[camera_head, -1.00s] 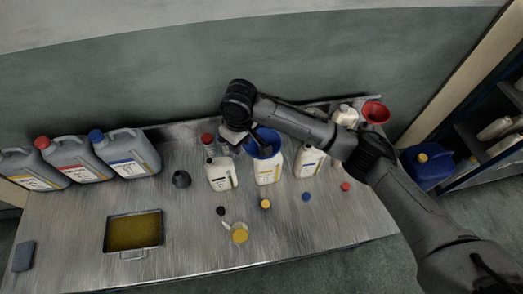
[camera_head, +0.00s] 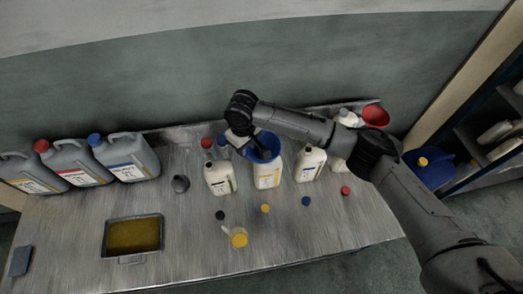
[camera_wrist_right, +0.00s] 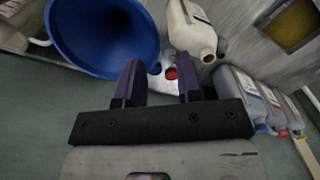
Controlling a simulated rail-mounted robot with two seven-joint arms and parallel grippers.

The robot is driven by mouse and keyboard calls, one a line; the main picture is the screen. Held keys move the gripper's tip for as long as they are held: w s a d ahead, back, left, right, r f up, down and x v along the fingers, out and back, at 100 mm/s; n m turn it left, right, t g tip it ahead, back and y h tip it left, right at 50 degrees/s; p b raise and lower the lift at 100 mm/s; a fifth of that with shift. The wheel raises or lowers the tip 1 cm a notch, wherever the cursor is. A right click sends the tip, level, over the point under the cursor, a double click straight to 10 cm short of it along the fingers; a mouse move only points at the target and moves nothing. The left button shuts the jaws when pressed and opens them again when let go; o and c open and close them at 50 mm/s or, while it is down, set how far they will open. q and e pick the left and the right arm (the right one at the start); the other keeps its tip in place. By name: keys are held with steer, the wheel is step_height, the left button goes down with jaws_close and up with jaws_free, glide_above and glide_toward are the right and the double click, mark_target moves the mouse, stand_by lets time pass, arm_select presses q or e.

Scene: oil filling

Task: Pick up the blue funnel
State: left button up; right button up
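The blue funnel (camera_head: 266,149) stands mouth up in the neck of a white jug (camera_head: 267,175) near the middle of the bench. My right gripper (camera_head: 250,147) reaches down at the left side of the funnel, and the wrist partly covers it. In the right wrist view the funnel (camera_wrist_right: 100,35) fills the upper left. The right gripper's fingers (camera_wrist_right: 160,70) are apart there, with the funnel's rim close by the left finger. I cannot tell whether they touch. My left gripper is not in view.
White jugs (camera_head: 221,178) (camera_head: 309,162) stand on both sides of the funnel's jug. Grey canisters (camera_head: 128,158) line the back left. A red funnel (camera_head: 376,116) is at the back right. An oil tray (camera_head: 133,236), a yellow-filled cup (camera_head: 239,238) and loose caps lie in front.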

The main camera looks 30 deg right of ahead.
mark_target(247, 154)
steer(key=shift+d+f+p, duration=0.2)
steer(key=shift+f+p, duration=0.35)
steer(key=shift+f, duration=2.1)
steer(key=shift+c, duration=0.5)
jaws_close()
